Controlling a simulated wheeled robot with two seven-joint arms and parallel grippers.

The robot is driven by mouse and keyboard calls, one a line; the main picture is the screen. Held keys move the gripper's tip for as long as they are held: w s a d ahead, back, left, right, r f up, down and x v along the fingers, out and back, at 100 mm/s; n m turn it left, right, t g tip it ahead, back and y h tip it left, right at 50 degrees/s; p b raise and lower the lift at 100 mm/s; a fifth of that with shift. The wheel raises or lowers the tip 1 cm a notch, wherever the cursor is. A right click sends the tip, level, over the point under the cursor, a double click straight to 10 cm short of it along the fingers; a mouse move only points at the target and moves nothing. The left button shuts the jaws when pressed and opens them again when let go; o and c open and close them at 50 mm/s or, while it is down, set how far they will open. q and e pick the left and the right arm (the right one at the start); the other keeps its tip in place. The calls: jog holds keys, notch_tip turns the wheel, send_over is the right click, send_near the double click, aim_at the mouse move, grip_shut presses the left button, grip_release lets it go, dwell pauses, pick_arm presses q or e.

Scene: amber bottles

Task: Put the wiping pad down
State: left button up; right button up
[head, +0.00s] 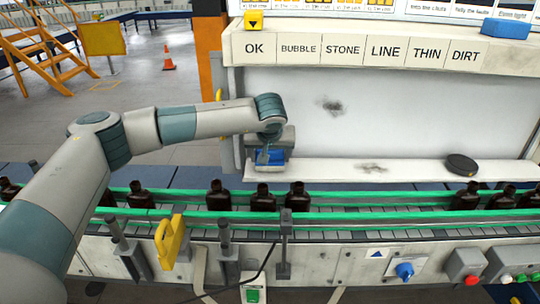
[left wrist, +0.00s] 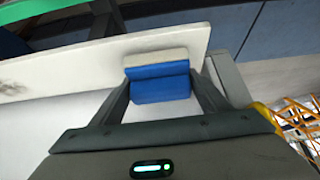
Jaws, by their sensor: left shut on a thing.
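The wiping pad (head: 268,157) is a blue block with a pale layer on one face. My left gripper (head: 270,151) is shut on it at the left end of the white ledge (head: 420,174). In the left wrist view the pad (left wrist: 160,84) sits between the two fingers (left wrist: 160,92), with its pale layer against or very close to the white ledge (left wrist: 60,71). I cannot tell whether pad and ledge touch. My right gripper is not in view.
A black disc (head: 461,163) lies at the ledge's right. Dark smudges mark the back panel (head: 333,105) and the ledge's middle. Amber bottles (head: 263,198) stand on the green-railed conveyor in front. A blue block (head: 507,25) sits on top of the labelled board (head: 365,50).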

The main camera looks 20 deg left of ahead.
aim_at(269, 152)
pick_arm(q)
jog(key=shift+f+b, duration=0.3)
jog(key=shift+f, duration=0.05)
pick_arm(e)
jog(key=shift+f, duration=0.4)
pick_arm(q)
jog(key=o, duration=1.4)
jog(key=shift+r, duration=0.1)
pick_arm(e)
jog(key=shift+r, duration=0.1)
pick_arm(q)
jog(key=shift+r+p, duration=0.1)
jog(key=shift+p, duration=0.25)
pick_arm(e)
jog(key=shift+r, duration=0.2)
